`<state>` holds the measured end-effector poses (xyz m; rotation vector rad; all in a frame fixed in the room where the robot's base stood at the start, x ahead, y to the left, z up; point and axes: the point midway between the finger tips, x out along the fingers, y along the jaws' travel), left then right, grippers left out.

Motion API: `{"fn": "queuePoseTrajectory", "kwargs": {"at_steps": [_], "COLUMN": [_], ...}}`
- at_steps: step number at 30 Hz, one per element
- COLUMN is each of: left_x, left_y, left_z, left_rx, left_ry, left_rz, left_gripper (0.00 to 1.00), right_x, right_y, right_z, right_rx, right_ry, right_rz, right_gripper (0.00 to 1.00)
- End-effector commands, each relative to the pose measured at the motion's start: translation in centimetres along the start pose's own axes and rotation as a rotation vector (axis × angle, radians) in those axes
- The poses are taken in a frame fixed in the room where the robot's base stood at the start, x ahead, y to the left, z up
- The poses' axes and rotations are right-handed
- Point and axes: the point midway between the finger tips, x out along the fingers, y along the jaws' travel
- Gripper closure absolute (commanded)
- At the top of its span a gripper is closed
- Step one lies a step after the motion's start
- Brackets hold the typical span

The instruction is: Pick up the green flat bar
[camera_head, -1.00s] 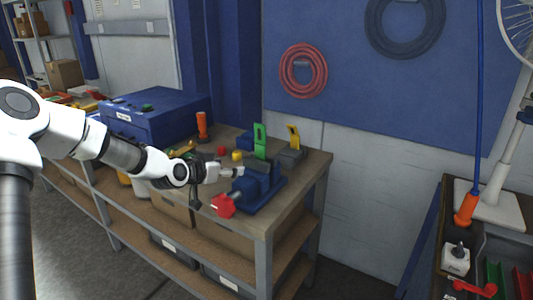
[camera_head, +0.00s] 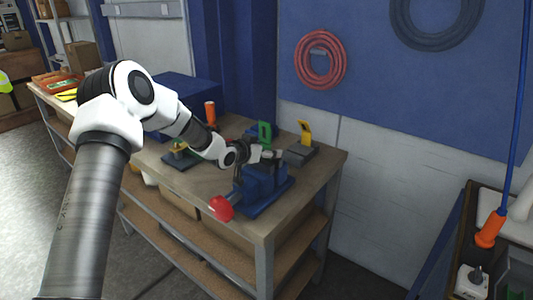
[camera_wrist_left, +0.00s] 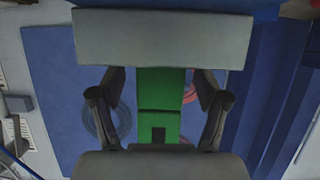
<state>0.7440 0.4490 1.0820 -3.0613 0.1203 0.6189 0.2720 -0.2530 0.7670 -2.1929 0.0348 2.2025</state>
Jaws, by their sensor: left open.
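The green flat bar (camera_head: 264,131) stands upright on the workbench, its lower part hidden behind my left gripper (camera_head: 266,154) in the head view. In the left wrist view the green bar (camera_wrist_left: 160,95) lies between the two fingers of my left gripper (camera_wrist_left: 160,112), with a gap on each side. A grey block (camera_wrist_left: 163,36) covers the bar's far end there. The left gripper is open and holds nothing. My right gripper is not in view.
A blue vise (camera_head: 262,187) with a red knob (camera_head: 221,208) sits on the bench's front corner. A yellow piece (camera_head: 305,133) stands in a grey holder to the right. An orange handle (camera_head: 210,113) stands at left. A red hose (camera_head: 320,60) hangs on the wall behind.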

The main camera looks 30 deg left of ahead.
Motion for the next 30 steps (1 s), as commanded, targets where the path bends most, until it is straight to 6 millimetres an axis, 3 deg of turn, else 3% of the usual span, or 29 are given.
{"fn": "queuePoseTrajectory", "kwargs": {"at_steps": [5, 9, 11, 23, 30], "left_x": [0.0, 0.0, 0.0, 0.0, -0.5], "left_y": [0.0, 0.0, 0.0, 0.0, 0.7], "left_z": [0.0, 0.0, 0.0, -0.2, -2.7], "left_rx": [-0.001, -0.001, -0.001, 0.0, 0.003], "left_ry": [0.001, 0.001, 0.001, 0.002, 0.006], "left_rz": [0.0, 0.0, 0.0, 0.0, 0.0], "left_gripper": [0.25, 0.75, 0.91, 0.92, 0.91], "right_x": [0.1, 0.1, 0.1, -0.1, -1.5], "right_y": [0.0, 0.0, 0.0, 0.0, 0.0], "right_z": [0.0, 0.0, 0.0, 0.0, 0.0], "right_rx": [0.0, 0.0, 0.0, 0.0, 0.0], "right_ry": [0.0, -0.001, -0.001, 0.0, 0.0], "right_rz": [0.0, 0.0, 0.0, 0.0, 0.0], "right_gripper": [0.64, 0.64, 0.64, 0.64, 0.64]}}
